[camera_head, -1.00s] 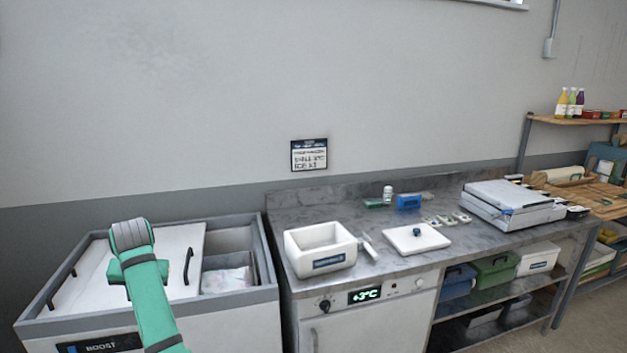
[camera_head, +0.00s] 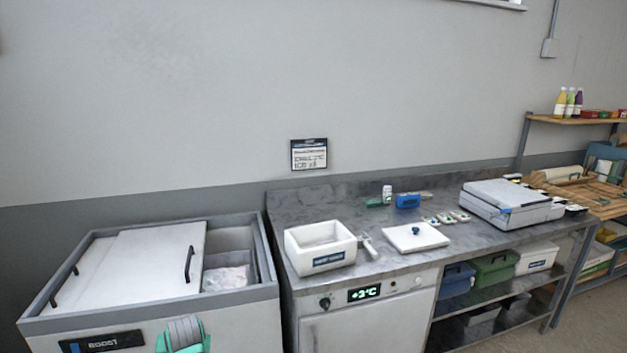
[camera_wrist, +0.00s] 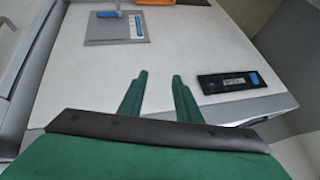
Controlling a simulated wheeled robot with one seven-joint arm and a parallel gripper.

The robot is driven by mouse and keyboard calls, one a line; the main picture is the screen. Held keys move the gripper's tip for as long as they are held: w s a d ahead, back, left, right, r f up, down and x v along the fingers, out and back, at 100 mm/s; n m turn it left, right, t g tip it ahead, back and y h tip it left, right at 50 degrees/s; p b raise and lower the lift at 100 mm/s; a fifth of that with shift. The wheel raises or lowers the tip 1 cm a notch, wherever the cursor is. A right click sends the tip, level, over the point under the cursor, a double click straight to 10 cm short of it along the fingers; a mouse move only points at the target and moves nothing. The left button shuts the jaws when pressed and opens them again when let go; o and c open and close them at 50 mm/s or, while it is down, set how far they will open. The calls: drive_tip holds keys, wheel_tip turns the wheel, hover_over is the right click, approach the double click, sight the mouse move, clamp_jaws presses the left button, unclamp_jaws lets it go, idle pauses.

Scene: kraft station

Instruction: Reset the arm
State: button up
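My teal arm (camera_head: 183,338) shows only as a small part at the bottom edge of the head view, in front of the chest freezer. My gripper (camera_wrist: 160,76) shows in the wrist view with its two green fingers apart and nothing between them. Its fingertips are not seen in the head view. Beyond the fingers in the wrist view are a pale panel and a black label (camera_wrist: 231,82) with a blue square at one end.
The freezer (camera_head: 40,325) has its white lid (camera_head: 140,265) slid left, with a bag (camera_head: 228,279) in the open part. Shelves stand right.

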drive_tip(key=s+d+f+m+t, duration=0.1)
drive_tip(key=s+d+f+t, duration=0.3)
drive_tip(key=s+d+f, duration=1.3)
drive_tip(key=s+d+f+m+t, duration=0.1)
drive_tip(key=s+d+f, duration=0.2)
drive_tip(key=s+d, duration=0.35)
drive_tip(key=s+d+r+t+h, duration=0.1)
drive_tip(key=s+d+r, duration=0.2)
drive_tip(key=s+d, duration=0.35)
drive_tip(key=s+d+r+t+h, duration=0.2)
drive_tip(key=s+d+r, duration=0.15)
drive_tip(key=s, duration=0.65)
drive_tip(key=s+d+r+t+h, duration=0.1)
drive_tip(key=s+d+r+t, duration=0.1)
drive_tip(key=s+r, duration=1)
wheel_tip(320, 180, up, 2)
drive_tip(key=shift+d+r, duration=0.2)
drive_tip(key=shift+d, duration=0.7)
